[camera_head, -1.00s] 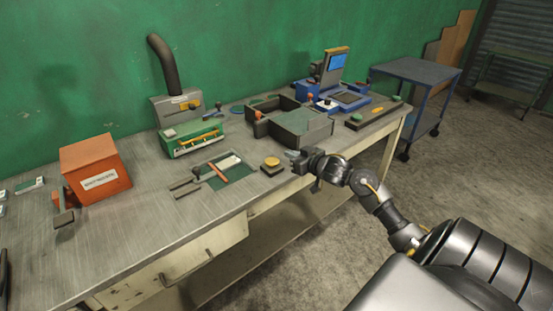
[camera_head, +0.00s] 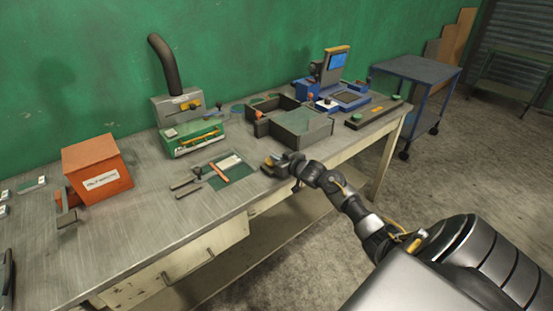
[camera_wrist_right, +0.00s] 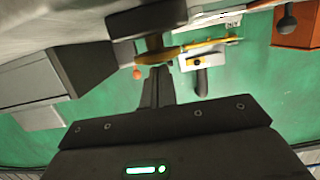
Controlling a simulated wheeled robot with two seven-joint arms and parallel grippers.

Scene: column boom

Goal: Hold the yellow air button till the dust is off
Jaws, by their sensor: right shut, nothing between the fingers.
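The yellow air button (camera_wrist_right: 152,57) is a round yellow cap on a dark base near the table's front edge. In the head view my right gripper covers most of it. My right gripper (camera_head: 276,161) is shut and empty, with its fingertips right at the button. In the right wrist view, which is upside down, the fingertips (camera_wrist_right: 157,72) meet or nearly meet the cap; I cannot tell whether it is pressed down. A green mat (camera_head: 241,173) with a pale board (camera_head: 230,162) lies left of the button. Dust is too small to make out.
A green device (camera_head: 190,139) with a yellow handle stands behind the mat, with a grey box and black hose (camera_head: 163,62). A dark tray (camera_head: 304,143) stands right of it, and an orange bin (camera_head: 97,168) at left.

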